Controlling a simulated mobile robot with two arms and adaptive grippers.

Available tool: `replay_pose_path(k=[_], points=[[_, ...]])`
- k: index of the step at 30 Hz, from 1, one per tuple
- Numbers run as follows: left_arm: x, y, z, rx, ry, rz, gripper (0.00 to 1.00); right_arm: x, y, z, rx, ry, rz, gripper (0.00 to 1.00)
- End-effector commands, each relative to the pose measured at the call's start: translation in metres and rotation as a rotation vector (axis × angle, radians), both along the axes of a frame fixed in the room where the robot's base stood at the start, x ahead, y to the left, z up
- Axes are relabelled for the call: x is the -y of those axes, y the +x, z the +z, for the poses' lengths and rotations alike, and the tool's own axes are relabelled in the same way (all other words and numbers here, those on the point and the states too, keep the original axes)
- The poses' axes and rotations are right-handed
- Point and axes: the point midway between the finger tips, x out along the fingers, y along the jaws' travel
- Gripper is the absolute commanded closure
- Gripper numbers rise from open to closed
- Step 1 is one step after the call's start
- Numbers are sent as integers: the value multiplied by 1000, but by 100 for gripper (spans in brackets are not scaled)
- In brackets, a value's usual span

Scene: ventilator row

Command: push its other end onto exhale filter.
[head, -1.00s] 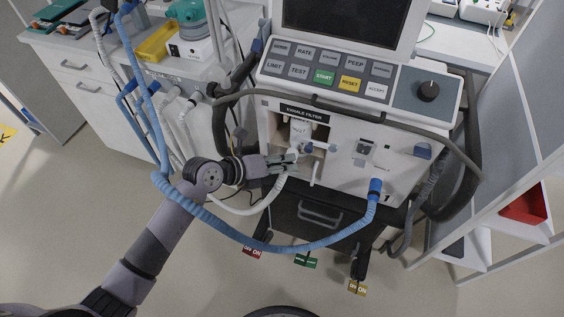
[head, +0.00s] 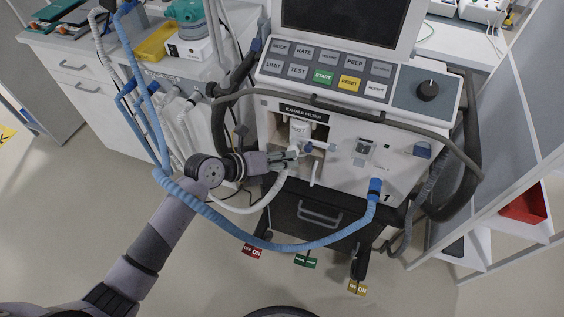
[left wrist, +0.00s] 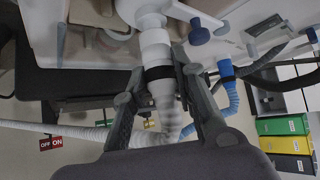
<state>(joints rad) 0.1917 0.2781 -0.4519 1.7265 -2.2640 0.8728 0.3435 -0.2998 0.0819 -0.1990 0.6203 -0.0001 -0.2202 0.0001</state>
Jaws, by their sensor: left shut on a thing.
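The exhale filter (head: 299,130) is a white piece in the recess under the "EXHALE FILTER" label on the ventilator front. My left gripper (head: 295,153) is at the lower edge of this recess, shut on the end of the white ribbed hose (head: 262,204). In the left wrist view the fingers clasp the hose end (left wrist: 160,88) around its dark band. A white fitting (left wrist: 155,38) is in line directly above it. They look touching, but I cannot tell how far they are joined. The hose hangs below and runs left. My right gripper is not in view.
A blue hose (head: 290,247) loops across in front of the ventilator to a lower right port and passes over my left arm. A grey rail (head: 345,112) crosses the front above the recess. Labelled pedals (head: 306,261) stick out below.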

Motion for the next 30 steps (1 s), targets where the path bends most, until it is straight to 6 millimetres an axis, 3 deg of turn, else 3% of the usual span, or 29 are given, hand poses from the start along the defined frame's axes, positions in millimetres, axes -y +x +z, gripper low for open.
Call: replay_pose_path(k=[30], points=[[5,16,0,0,0,0,100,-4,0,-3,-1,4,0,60]])
